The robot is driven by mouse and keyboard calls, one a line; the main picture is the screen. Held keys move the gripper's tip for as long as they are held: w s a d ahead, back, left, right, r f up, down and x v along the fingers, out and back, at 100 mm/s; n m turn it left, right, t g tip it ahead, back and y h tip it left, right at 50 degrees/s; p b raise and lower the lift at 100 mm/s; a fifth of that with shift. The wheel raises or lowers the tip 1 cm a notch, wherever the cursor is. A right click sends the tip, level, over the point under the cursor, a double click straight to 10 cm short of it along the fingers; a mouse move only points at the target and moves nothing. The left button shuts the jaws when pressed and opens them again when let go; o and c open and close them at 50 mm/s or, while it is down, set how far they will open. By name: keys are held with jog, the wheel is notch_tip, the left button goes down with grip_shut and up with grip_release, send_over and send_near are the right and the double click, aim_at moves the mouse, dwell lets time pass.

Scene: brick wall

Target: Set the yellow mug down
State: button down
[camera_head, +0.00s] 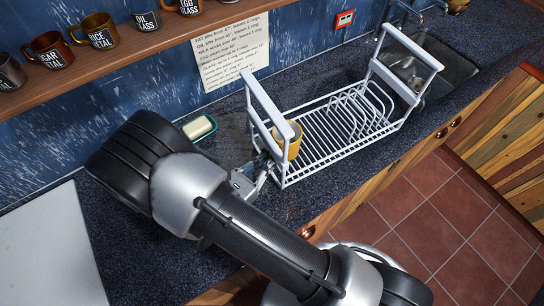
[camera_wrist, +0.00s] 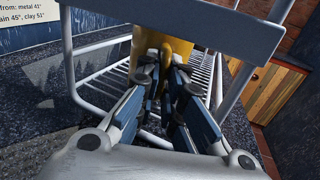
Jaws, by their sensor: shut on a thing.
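The yellow mug (camera_head: 290,142) is at the near left end of the white wire dish rack (camera_head: 350,152), behind the rack's end frame in the head view. In the wrist view the mug (camera_wrist: 172,46) is ahead of my gripper, with its handle between the fingers. My gripper (camera_head: 262,168) reaches in at the rack's left end, and in the wrist view its fingers (camera_wrist: 164,85) are shut on the mug's handle. The mug looks upright. I cannot tell whether its base touches the rack's wires.
A sponge on a dish (camera_head: 199,128) lies left of the rack. A sink (camera_head: 425,65) is beyond it. A shelf (camera_head: 130,45) with several labelled mugs and a paper notice (camera_head: 233,52) are on the blue wall. The rack's middle is empty.

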jog(key=shift+w+d+f, duration=0.25)
jog(key=shift+w+d, duration=0.15)
jog(key=shift+f+b, duration=0.15)
jog(key=shift+b, duration=0.2)
jog(key=shift+s+a, duration=0.1)
jog(key=shift+a, duration=0.05)
jog(key=shift+f, duration=0.1)
jog(key=c, duration=1.7)
grip_release()
